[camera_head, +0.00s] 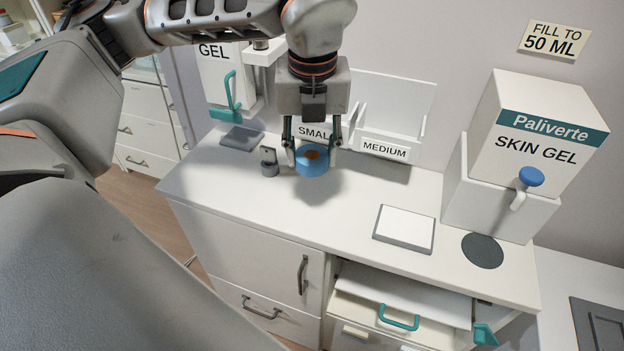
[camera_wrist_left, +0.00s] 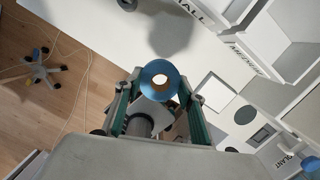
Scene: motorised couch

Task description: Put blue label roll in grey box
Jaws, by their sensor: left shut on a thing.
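A blue label roll (camera_head: 312,163) with an orange-brown centre is held between the fingers of my left gripper (camera_head: 311,148). The gripper points down over the white counter, with a shadow below it, so the roll looks to be just above the surface. In the left wrist view the blue roll (camera_wrist_left: 153,72) shows as a ring between the two green-sided fingers (camera_wrist_left: 160,92). I cannot pick out a grey box with certainty in either view. My right gripper is not in view.
A small grey holder (camera_head: 269,163) stands close left of the roll. Bins labelled SMALL and MEDIUM (camera_head: 385,149) are behind. A white pad (camera_head: 404,228) and a skin gel dispenser (camera_head: 540,135) are right. An open drawer (camera_head: 400,318) juts out in front. The counter (camera_head: 300,215) is clear ahead of the roll.

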